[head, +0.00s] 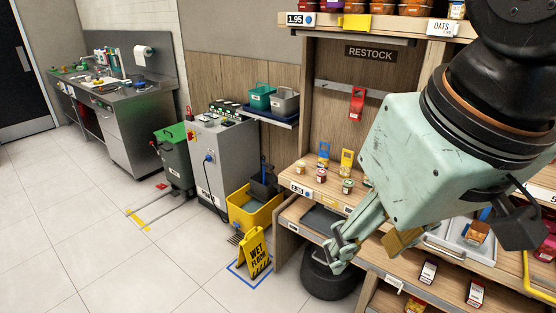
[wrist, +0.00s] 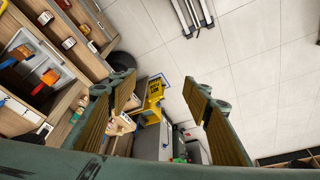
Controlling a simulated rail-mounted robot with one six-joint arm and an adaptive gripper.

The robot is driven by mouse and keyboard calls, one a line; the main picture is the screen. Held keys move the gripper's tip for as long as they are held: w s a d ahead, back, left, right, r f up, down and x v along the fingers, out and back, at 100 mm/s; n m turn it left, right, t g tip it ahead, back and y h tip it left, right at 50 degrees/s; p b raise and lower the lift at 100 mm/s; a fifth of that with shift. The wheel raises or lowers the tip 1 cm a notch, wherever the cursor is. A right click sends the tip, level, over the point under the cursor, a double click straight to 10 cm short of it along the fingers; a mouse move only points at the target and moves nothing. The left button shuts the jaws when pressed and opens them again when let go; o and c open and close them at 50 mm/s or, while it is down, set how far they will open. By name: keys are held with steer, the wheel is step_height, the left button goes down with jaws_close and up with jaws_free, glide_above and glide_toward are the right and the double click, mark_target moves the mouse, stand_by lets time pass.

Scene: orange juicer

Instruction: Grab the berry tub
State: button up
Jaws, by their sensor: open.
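No tub can be made out for certain as the berry tub; the labels are too small to read. A dark red pack (head: 547,248) is at the right edge, partly cut off. More tubs with red and orange contents (head: 413,8) stand on the top shelf, cropped by the frame. My gripper (head: 368,248) is open and empty, in front of the lower shelves. In the wrist view my gripper (wrist: 157,78) has its fingers wide apart with nothing between them.
Small jars (head: 323,173) stand on the middle shelf, left of my gripper. A yellow wet-floor sign (head: 256,255), a yellow mop bucket (head: 254,212) and a black round bin (head: 328,280) stand near the unit. My arm hides part of the shelves. The floor at front left is clear.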

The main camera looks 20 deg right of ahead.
steer(key=shift+w, duration=0.1)
steer(key=w+d+f+t+h+b, duration=0.15)
steer(key=w+d+f, duration=0.25)
steer(key=w, duration=1.3)
steer(key=w+d+f+t+b, duration=0.1)
steer(key=w+d+f+t, duration=0.25)
steer(key=w, duration=1.25)
steer(key=w+d+f+t+b, duration=0.2)
steer(key=w+d+f, duration=0.3)
steer(key=w, duration=1.2)
steer(key=w+d+f+m+t+b, duration=0.1)
steer(key=w+d+f+t, duration=0.1)
steer(key=w+d+f, duration=0.35)
steer(key=w+d+f+t+b, duration=0.1)
steer(key=w+d+f, duration=0.2)
steer(key=w+f, duration=0.5)
steer(key=m+t+h+b, duration=0.1)
steer(key=t+h+b, duration=0.1)
steer(key=t, duration=0.1)
glide_toward(323, 175)
steer(key=shift+s+f+t, duration=0.3)
steer(key=shift+s+f, duration=0.2)
steer(key=shift+s, duration=0.15)
steer(key=shift+w, duration=0.15)
